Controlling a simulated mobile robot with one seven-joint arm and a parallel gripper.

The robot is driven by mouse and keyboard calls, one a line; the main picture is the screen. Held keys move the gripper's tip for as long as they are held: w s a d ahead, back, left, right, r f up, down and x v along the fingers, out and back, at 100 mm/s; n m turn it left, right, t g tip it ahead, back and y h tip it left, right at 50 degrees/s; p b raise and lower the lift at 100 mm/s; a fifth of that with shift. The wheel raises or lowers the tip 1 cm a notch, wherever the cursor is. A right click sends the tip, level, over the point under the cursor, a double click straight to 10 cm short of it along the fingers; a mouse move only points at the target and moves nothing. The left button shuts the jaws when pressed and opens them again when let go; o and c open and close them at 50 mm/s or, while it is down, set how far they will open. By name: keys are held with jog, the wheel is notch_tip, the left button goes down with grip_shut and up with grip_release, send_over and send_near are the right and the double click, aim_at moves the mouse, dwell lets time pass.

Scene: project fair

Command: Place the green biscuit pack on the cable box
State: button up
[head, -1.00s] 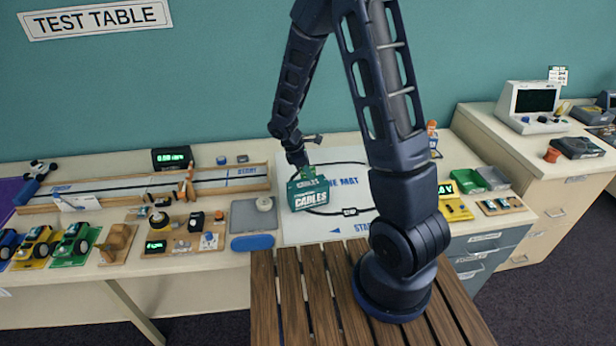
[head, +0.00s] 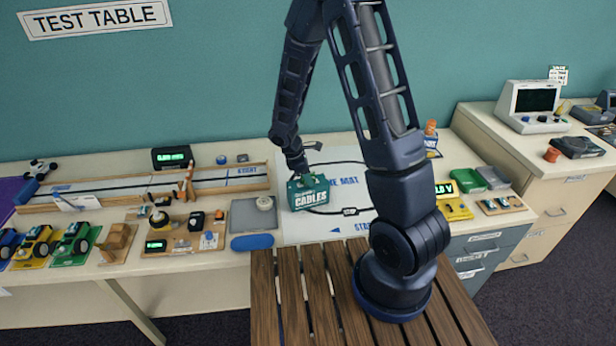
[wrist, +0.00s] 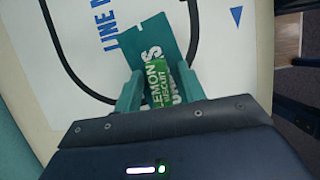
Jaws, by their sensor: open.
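The green biscuit pack (wrist: 158,84), lettered "LEMON BISCUIT", lies between the two teal fingers of my gripper (wrist: 160,76) in the wrist view. The fingers are open, one on each side of the pack; small gaps are hard to judge. The teal cable box (head: 309,198), with white "CABLES" lettering, stands on the white mat in the head view. Its teal surface (wrist: 152,38) also shows beyond the pack in the wrist view. My gripper (head: 306,176) is at the box's top, where the pack shows only as a small green patch. The fingers hide part of the contact.
The white line mat (head: 345,190) with black track lies around the box. A grey tray (head: 245,218) and a blue case (head: 252,242) are to its left. A yellow block (head: 456,211) and small boxes are to the right, beyond my arm.

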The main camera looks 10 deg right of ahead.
jog(key=shift+r, duration=0.1)
jog(key=v, duration=1.1)
jog(key=s+d+r+m+y, duration=0.15)
jog(key=d+r+m, duration=0.35)
jog(key=r, duration=0.5)
jog(key=s+d+r+m+t+y, duration=0.1)
jog(key=s+d+r+m+t, duration=0.1)
jog(key=s+d+r+m, duration=0.4)
jog(key=s+d+r+m+t+y, duration=0.2)
jog(key=s+d+r+m, duration=0.5)
jog(key=s, duration=0.5)
jog(key=shift+s+d+r+t, duration=0.3)
jog(key=shift+d+r, duration=0.25)
jog(key=shift+r, duration=0.15)
